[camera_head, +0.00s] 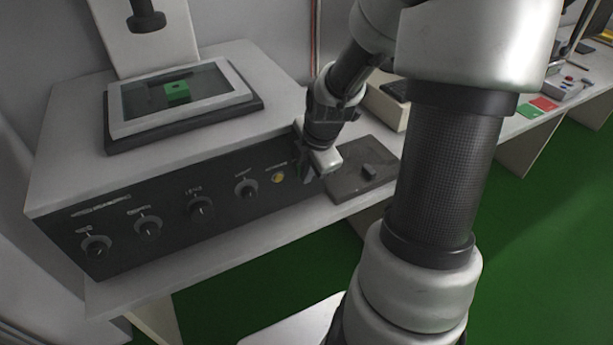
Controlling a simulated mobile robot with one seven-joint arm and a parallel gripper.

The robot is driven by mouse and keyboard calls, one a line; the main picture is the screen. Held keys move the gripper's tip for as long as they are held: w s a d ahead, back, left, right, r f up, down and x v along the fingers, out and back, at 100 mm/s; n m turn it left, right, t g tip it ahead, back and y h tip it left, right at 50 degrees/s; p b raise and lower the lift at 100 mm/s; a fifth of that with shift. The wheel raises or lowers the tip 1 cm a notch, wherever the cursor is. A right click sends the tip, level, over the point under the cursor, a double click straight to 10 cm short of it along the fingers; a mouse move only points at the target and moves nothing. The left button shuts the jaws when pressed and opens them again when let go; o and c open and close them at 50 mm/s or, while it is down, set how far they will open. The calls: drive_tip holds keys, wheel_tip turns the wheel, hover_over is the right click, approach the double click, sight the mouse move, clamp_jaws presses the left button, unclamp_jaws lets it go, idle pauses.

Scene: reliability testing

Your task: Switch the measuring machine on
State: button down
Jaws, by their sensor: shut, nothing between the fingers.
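The measuring machine (200,125) is a large white-topped box with a dark front panel (120,223) on the left of the view. The panel carries several round knobs, one of them (246,189) towards the right, and a small yellow button or lamp (278,177) near its right end. A green block (177,93) lies on the framed glass stage on top. My gripper (308,176) is shut and empty at the right end of the panel, just right of the yellow part. I cannot tell whether the fingertips touch the panel; the wrist partly hides that end.
The green floor (560,200) is clear at right.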

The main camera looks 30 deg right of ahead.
drive_tip(key=shift+w, duration=0.1)
drive_tip(key=shift+w+p, duration=0.3)
drive_tip(key=shift+p, duration=0.1)
drive_tip(key=shift+w+r+p, duration=0.1)
drive_tip(key=shift+r+p, duration=0.75)
drive_tip(key=shift+p, duration=0.15)
